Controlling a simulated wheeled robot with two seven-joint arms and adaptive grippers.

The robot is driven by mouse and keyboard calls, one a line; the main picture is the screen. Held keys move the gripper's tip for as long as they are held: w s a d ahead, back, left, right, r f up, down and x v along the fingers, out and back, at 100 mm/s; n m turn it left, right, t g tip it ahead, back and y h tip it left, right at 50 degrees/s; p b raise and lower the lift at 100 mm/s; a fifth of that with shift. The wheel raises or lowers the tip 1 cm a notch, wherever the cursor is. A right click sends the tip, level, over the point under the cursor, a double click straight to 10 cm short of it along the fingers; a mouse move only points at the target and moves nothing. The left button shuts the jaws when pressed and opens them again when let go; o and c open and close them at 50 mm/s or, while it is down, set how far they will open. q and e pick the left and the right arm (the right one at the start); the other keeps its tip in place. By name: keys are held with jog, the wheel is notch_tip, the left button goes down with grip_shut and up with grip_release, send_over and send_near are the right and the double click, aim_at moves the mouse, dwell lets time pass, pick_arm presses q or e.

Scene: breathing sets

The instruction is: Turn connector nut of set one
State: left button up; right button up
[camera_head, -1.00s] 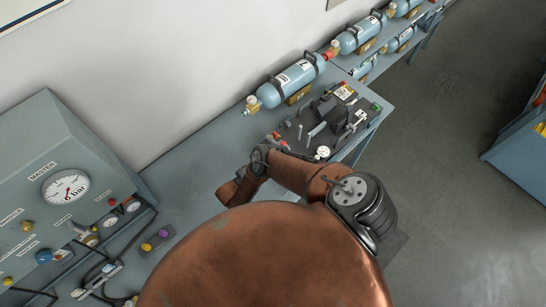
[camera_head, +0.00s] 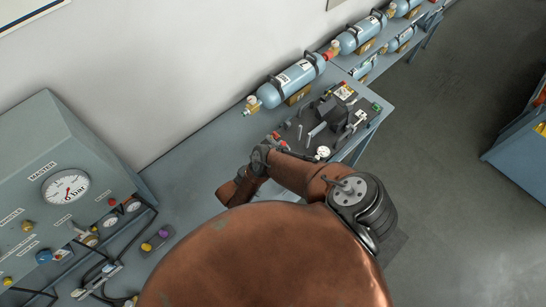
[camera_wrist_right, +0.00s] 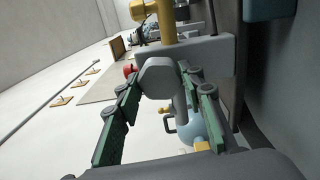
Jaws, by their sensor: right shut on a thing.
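A grey six-sided nut (camera_wrist_right: 159,79) shows in the right wrist view, in front of a light grey bar (camera_wrist_right: 205,52) with a yellow cylindrical part (camera_wrist_right: 167,20) above it. My right gripper (camera_wrist_right: 161,73) has its green-padded fingers on either side of the nut and is shut on it. In the head view, my copper-coloured arm covers the spot where the right gripper works, so grip and nut are hidden there. A breathing set (camera_head: 326,119) with a dark backplate lies on the bench just beyond my arm. My left gripper is in neither view.
Blue-grey cylinders, the nearest (camera_head: 290,82), lie along the wall at the back of the bench (camera_head: 185,165). A test panel with a dial (camera_head: 66,188) stands at the left. Open floor (camera_head: 450,110) lies right.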

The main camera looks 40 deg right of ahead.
jog(key=shift+m, duration=1.9)
jog(key=o, duration=1.2)
jog(key=shift+c, duration=0.2)
jog(key=s+a, duration=0.1)
jog(key=a, duration=1.1)
